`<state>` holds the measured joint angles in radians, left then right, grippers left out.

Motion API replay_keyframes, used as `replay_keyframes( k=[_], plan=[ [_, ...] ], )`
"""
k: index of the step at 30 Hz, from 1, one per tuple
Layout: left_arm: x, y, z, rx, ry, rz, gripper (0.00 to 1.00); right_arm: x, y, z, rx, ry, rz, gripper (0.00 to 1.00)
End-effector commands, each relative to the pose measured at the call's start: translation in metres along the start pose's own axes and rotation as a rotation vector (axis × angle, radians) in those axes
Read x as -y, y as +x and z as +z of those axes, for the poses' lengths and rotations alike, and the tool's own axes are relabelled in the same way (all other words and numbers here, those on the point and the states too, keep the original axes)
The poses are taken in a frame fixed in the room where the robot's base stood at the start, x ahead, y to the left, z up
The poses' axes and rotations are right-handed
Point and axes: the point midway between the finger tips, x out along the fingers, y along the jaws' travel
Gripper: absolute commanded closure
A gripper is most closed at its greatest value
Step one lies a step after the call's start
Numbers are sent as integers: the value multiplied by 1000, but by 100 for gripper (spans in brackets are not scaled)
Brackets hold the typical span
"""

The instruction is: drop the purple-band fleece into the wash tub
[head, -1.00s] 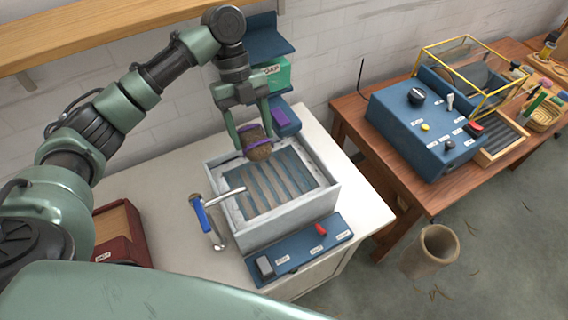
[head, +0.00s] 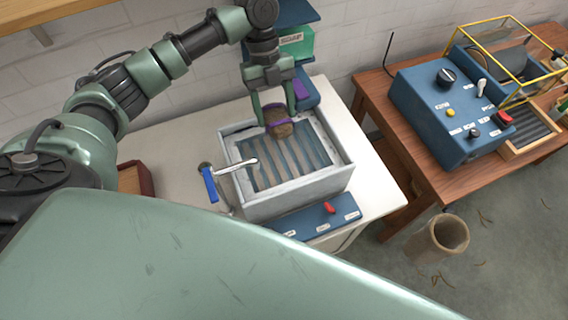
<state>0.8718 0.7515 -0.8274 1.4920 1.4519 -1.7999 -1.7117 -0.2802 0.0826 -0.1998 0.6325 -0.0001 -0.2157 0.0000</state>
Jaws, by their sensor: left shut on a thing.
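My left gripper (head: 275,116) comes down from the upper left and is shut on the purple-band fleece (head: 282,130). The fleece is a small brown bundle with a purple band around it. It hangs over the rear part of the wash tub (head: 310,186), a pale grey open box with grey-blue and brown stripes inside. Its exact height above the tub's inside is hard to tell. My right gripper is not in view.
A crank with a blue grip (head: 210,185) stands at the tub's left side. A blue panel with a red switch (head: 329,208) lies in front. A wooden table with a blue control box (head: 440,110) stands right, near a brown floor bin (head: 440,240).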

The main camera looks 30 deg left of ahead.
Motion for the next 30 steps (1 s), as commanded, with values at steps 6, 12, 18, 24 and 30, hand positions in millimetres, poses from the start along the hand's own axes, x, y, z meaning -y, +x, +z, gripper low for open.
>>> replay_keyframes(
  k=[6,12,18,24,30],
  plan=[
    [0,0,0,0,0,0,23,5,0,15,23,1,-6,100],
    [0,0,0,0,0,0,14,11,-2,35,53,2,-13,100],
    [0,-3,0,1,0,-2,14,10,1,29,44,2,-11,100],
    [1,-28,2,3,1,-5,14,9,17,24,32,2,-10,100],
    [2,-60,2,1,0,-4,14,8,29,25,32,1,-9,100]
  ],
)
